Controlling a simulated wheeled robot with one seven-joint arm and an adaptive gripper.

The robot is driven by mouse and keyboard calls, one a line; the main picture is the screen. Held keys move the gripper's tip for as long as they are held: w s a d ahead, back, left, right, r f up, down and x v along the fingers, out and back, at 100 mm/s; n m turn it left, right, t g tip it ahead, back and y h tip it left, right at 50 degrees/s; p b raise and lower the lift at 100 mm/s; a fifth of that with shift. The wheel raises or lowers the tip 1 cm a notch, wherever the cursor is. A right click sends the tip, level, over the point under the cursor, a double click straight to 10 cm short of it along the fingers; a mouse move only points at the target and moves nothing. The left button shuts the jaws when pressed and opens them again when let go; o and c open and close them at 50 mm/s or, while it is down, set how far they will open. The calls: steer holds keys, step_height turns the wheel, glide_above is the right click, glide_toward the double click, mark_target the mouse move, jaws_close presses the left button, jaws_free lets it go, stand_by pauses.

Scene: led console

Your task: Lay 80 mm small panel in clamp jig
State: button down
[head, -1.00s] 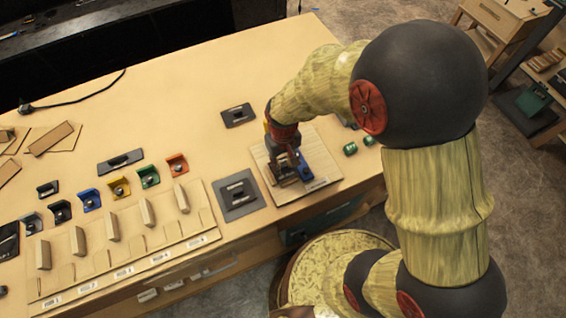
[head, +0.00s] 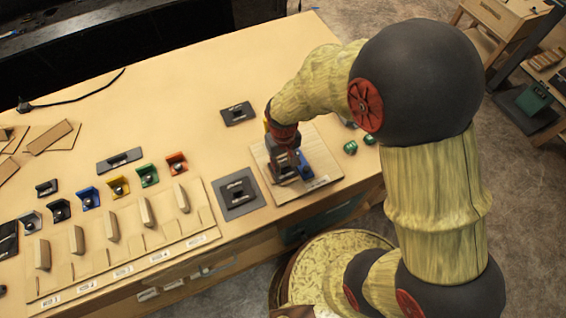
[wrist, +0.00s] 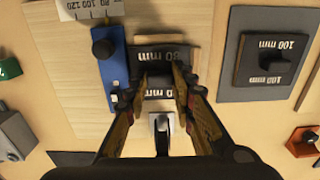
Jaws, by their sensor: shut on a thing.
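The dark 80 mm small panel (wrist: 170,52) shows in the wrist view between my fingertips, with "80 mm" printed on two sides of its raised middle grip. My gripper (wrist: 162,82) is shut on that grip. The clamp jig is a pale wooden board (wrist: 70,115) with a blue fence (wrist: 115,78) and a black knob (wrist: 103,48). The panel is over the board, right alongside the fence; whether it touches the board cannot be told. In the head view my gripper (head: 287,172) is over the jig board (head: 322,178) and hides most of the panel.
A larger 100 mm panel (wrist: 270,62) lies on a grey plate (head: 238,205) left of the jig in the head view. Coloured brackets (head: 148,175) and a wooden rack (head: 125,262) are at left. The table's back middle is clear.

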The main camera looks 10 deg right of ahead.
steer(key=c, duration=1.4)
jaws_free()
step_height(320, 180, up, 12)
steer(key=s+d+r+m+t+b, duration=0.1)
steer(key=s+d+r+t+b, duration=0.1)
steer(key=s+d+r+b, duration=0.1)
steer(key=s+d+r+m+t+b, duration=0.1)
steer(key=s+d+r+b, duration=0.2)
steer(key=s+d, duration=0.2)
steer(key=s+d+r+m+t+b, duration=0.1)
steer(key=s+d+r+t+b, duration=0.1)
steer(key=s+d+r+b, duration=0.1)
steer(key=shift+s+d+t+b, duration=0.3)
steer(key=shift+s+d+b, duration=0.2)
steer(key=shift+s, duration=0.1)
